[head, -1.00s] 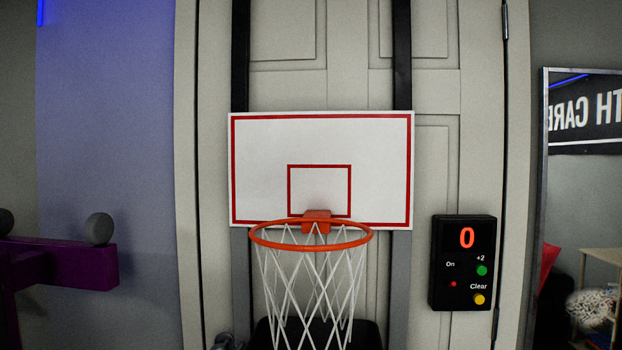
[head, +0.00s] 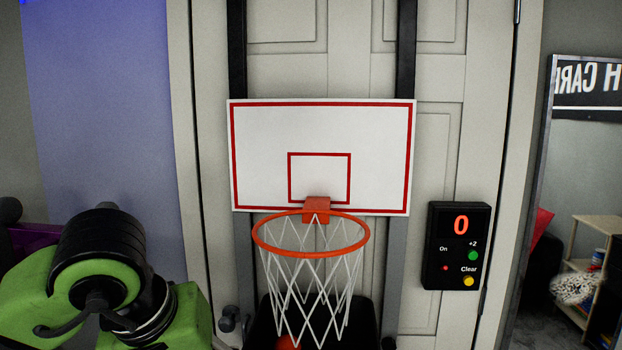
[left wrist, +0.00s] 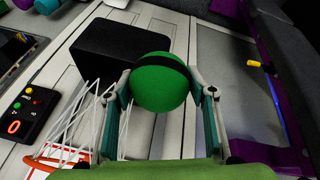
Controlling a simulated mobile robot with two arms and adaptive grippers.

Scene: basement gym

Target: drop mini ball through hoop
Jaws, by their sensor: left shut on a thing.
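The hoop has an orange rim (head: 311,256) and a white net (head: 308,290), mounted on a white backboard (head: 262,160) with red lines against a door. In the left wrist view, a green mini ball (left wrist: 160,85) with a black stripe is clamped between the two fingers of my left gripper (left wrist: 166,92). The hoop rim (left wrist: 48,162) and net are at the lower left of that view, apart from the ball. In the head view only my left arm's green and black links show, at lower left; the gripper and ball are out of frame. My right gripper is not in view.
A black scoreboard (head: 458,246) reading 0 hangs right of the hoop. A purple rack (left wrist: 253,70) is at the right in the wrist view. A mirror stands at far right.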

